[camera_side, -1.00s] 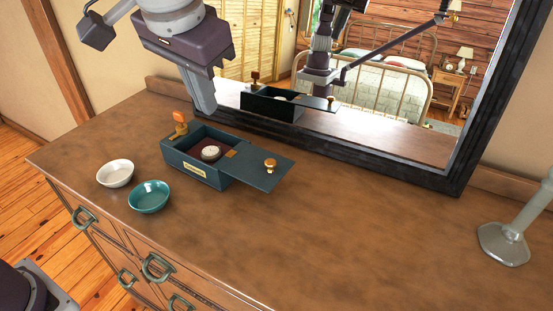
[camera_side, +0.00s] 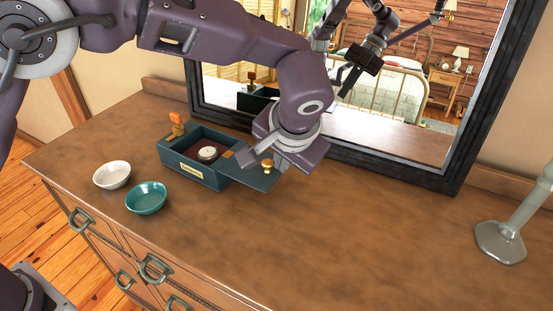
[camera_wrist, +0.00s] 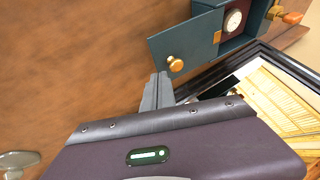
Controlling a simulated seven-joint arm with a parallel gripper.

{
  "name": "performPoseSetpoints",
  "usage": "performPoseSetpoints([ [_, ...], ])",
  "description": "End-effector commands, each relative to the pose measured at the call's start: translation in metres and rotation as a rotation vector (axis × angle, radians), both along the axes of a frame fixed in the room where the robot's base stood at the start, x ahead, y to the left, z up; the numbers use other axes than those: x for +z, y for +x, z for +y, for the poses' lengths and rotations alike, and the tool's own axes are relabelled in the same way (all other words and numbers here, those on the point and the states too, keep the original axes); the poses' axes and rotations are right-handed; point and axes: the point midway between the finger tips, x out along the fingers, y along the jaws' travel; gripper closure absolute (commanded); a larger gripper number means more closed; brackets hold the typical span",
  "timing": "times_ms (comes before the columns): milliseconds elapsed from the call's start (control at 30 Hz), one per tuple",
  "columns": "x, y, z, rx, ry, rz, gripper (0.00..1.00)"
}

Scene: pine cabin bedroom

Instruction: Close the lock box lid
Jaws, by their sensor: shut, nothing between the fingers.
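The teal lock box (camera_side: 190,172) stands on the dresser with its top partly open. Its flat sliding lid (camera_side: 247,178) sticks out to the right in the side view, with a brass knob (camera_side: 267,164) on it. A round, pale watch-like thing (camera_side: 207,153) lies inside on a dark red lining. In the wrist view the lid (camera_wrist: 157,45), the knob (camera_wrist: 175,63) and the box (camera_wrist: 209,21) lie above my fingers. My gripper (camera_wrist: 162,78) is shut and empty, close to the outer end of the lid beside the knob. Contact with the lid cannot be told.
A white bowl (camera_side: 112,175) and a teal bowl (camera_side: 147,197) stand left of the box. An orange-topped key (camera_side: 177,123) is at the box's far left end. A mirror (camera_side: 452,178) stands behind. The dresser top is clear to the right, up to a pale lamp stand (camera_side: 500,241).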

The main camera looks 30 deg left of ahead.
Motion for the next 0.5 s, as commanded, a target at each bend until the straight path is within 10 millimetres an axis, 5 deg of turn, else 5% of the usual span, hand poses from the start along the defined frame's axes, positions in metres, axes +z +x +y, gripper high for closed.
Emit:
performPoseSetpoints([
  [500, -0.007, 0.004, 0.016, 0.0, -0.001, 0.0, 1.0],
])
